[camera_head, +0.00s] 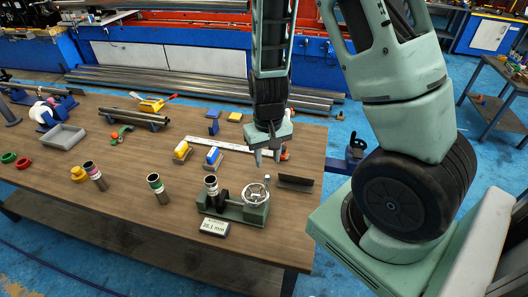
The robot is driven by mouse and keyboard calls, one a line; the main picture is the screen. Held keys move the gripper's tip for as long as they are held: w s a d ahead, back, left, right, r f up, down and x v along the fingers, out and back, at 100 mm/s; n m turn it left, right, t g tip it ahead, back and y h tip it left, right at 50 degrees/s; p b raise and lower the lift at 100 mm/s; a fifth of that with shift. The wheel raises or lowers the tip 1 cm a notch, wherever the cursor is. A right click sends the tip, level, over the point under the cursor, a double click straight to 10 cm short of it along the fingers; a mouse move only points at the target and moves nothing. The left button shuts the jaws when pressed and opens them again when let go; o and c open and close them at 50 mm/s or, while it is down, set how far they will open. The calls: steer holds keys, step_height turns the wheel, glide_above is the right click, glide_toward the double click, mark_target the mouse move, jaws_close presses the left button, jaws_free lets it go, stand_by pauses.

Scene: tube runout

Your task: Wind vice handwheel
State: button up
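The vice (235,207) is a small green device on the wooden table, near its front right. Its handwheel (254,193) is a silver spoked wheel at the right end, with a small upright knob at its rim. A short tube with a dark top (211,186) stands upright at the vice's left end. My gripper (267,157) points down above the table, behind and slightly right of the handwheel and apart from it. Its two fingers look spread with nothing between them. The gripper's height over the table is hard to tell.
A display reading about 26.1 mm (214,227) lies before the vice. A dark angled plate (295,183) sits right of the handwheel. Two banded tubes stand left, one with a green band (157,188).

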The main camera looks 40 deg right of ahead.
mark_target(267, 176)
step_height(267, 176, down, 8)
steer(key=b, duration=0.7)
steer(key=shift+f, duration=0.2)
steer(key=shift+r, duration=0.2)
steer(key=shift+f, duration=0.1)
jaws_close()
